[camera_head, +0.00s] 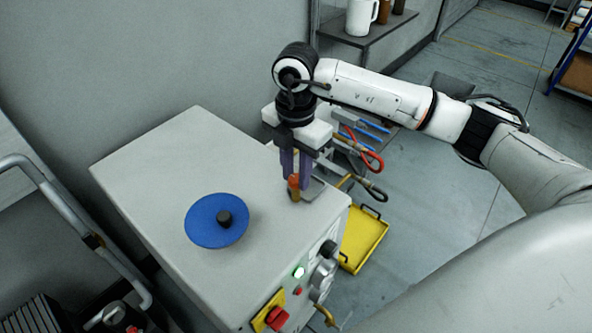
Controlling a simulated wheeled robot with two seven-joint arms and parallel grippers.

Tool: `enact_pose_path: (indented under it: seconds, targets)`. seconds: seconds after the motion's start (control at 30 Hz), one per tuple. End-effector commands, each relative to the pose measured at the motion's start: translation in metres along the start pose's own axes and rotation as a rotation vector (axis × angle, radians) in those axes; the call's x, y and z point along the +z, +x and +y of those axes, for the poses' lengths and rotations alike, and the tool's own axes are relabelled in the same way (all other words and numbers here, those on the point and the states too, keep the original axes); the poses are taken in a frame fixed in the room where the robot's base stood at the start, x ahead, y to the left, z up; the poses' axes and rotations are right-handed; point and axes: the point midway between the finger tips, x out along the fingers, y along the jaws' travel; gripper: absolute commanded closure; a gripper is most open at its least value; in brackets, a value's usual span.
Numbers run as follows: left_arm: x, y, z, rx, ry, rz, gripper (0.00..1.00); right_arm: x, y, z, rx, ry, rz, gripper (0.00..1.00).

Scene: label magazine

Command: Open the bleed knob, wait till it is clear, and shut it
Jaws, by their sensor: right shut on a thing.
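My right gripper (296,176) points down at the far right corner of the top of a light grey cabinet (165,170). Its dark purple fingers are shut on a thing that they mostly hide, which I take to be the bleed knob. A small orange-brown upright piece (294,188) shows at the fingertips, beside a flat grey plate (313,190). I cannot tell whether the orange-brown piece is part of the knob, how far the knob is turned, or whether anything flows. My left gripper is not in view.
A blue disc with a black knob (207,225) lies on the cabinet top. The front panel has a lit green lamp (299,272) and a red-and-yellow switch (276,318). A yellow tray (362,240) and hanging tools with red and blue handles (368,155) are beyond the cabinet.

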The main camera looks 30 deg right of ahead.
Motion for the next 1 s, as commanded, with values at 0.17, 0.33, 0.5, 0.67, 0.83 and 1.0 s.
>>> enact_pose_path:
  seconds: [0.17,0.33,0.5,0.67,0.83,1.0]
  targets:
    - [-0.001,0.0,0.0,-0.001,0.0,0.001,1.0,0.002,-0.002,0.002,0.006,0.006,-0.003,0.96]
    - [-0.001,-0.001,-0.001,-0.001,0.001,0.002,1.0,0.002,-0.002,0.001,0.005,0.005,-0.002,0.64]
    - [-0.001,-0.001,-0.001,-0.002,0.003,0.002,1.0,0.001,-0.001,0.001,0.003,0.003,-0.001,0.55]
    - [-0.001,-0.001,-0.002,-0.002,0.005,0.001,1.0,0.001,-0.001,0.001,0.002,0.002,-0.001,0.55]
    - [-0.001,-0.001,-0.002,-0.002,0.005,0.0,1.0,0.001,-0.015,0.001,0.005,0.002,-0.002,0.55]
    - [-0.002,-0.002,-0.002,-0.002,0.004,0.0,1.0,0.001,-0.048,0.002,0.006,0.003,-0.001,0.55]
